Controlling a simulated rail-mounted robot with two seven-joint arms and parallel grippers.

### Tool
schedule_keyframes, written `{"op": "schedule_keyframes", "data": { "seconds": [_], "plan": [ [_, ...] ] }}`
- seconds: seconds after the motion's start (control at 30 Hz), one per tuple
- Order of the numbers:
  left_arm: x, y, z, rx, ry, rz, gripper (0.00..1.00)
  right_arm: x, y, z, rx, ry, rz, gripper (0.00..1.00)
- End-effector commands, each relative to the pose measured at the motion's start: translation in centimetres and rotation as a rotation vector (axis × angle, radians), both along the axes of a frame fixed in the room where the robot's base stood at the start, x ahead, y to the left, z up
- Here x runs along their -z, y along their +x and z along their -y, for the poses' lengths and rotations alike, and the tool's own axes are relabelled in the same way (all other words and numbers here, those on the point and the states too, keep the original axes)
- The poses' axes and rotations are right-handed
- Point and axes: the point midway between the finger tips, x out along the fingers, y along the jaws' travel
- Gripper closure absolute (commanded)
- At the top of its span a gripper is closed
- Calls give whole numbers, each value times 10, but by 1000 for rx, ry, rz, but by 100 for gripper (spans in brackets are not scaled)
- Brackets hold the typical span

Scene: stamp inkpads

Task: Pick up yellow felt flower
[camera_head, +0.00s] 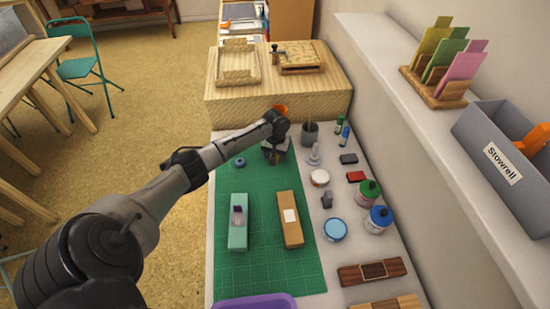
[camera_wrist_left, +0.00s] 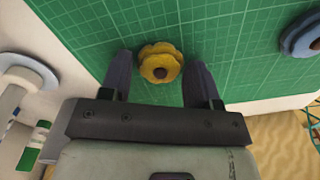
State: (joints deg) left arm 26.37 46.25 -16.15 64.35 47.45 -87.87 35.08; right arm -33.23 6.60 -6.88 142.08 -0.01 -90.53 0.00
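The yellow felt flower (camera_wrist_left: 160,63) with a dark brown centre lies on the green cutting mat (camera_wrist_left: 100,22) in the left wrist view. My left gripper (camera_wrist_left: 161,66) is open, with one dark finger on each side of the flower. The right finger looks very close to its edge; I cannot tell whether it touches. In the head view my left gripper (camera_head: 275,150) points down at the far end of the mat (camera_head: 265,272) and hides the flower. My right gripper is not in view.
A blue round piece (camera_head: 240,162) lies left of the gripper; it also shows in the left wrist view (camera_wrist_left: 300,36). A wooden box (camera_head: 280,100) stands just behind. A pencil cup (camera_head: 309,133), jars and small blocks stand right. Teal (camera_head: 238,238) and tan (camera_head: 290,240) boxes lie nearer.

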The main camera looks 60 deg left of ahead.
Motion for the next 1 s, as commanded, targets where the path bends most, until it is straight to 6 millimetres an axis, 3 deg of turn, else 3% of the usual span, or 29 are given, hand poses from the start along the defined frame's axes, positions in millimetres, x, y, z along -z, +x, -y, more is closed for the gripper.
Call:
{"op": "schedule_keyframes", "data": {
  "seconds": [0.3,0.63,0.87,1.0],
  "plan": [
    [0,0,0,0,0,0,74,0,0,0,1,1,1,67],
    [-8,0,0,0,1,1,75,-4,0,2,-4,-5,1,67],
    [-50,1,1,1,0,3,75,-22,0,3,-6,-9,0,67],
    [-64,10,33,5,-3,3,75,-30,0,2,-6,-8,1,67]
  ]
}}
